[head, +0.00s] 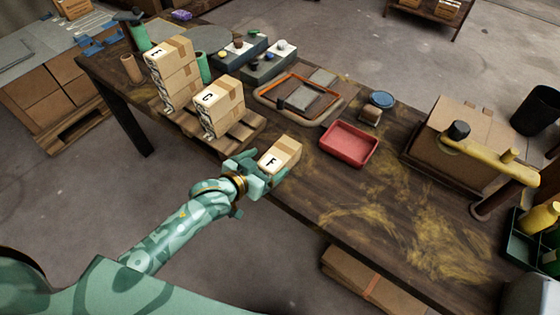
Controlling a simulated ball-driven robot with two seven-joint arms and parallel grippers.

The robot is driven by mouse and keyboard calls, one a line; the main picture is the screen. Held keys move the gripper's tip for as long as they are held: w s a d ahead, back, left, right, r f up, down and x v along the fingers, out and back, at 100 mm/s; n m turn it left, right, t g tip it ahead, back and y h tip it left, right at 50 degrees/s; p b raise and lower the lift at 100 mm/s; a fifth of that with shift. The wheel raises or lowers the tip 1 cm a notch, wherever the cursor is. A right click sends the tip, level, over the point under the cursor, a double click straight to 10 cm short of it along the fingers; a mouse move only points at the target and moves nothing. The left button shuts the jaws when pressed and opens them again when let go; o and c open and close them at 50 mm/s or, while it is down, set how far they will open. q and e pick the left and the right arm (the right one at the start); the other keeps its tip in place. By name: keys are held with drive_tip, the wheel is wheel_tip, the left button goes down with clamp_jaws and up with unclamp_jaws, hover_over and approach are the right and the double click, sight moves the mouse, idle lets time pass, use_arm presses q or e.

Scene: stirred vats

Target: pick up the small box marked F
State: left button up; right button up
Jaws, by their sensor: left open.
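The small cardboard box marked F (283,152) sits at the near edge of the dark wooden table, with tape across it and its letter on the side facing me. My left gripper (260,172) is open at the box's near left side, with its fingers close to the box's lower part. Whether the fingers touch the box I cannot tell. My right gripper is not in view.
A box marked C (220,104) stands on a small wooden pallet (240,140) left of the box, beside a stack of boxes (173,73). The table's stained right part (400,215) is clear.

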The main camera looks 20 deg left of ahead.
sight(276, 157)
use_arm(q)
drive_tip(key=b+x, duration=0.1)
drive_tip(key=x, duration=0.1)
drive_tip(key=b+x, duration=0.1)
drive_tip(key=x, duration=0.1)
drive_tip(key=shift+f, duration=0.3)
drive_tip(key=shift+w+d, duration=0.2)
drive_tip(key=shift+w, duration=0.25)
drive_tip(key=shift+s, duration=0.1)
drive_tip(key=c, duration=1.1)
drive_tip(key=shift+r, duration=0.1)
drive_tip(key=shift+c, duration=0.8)
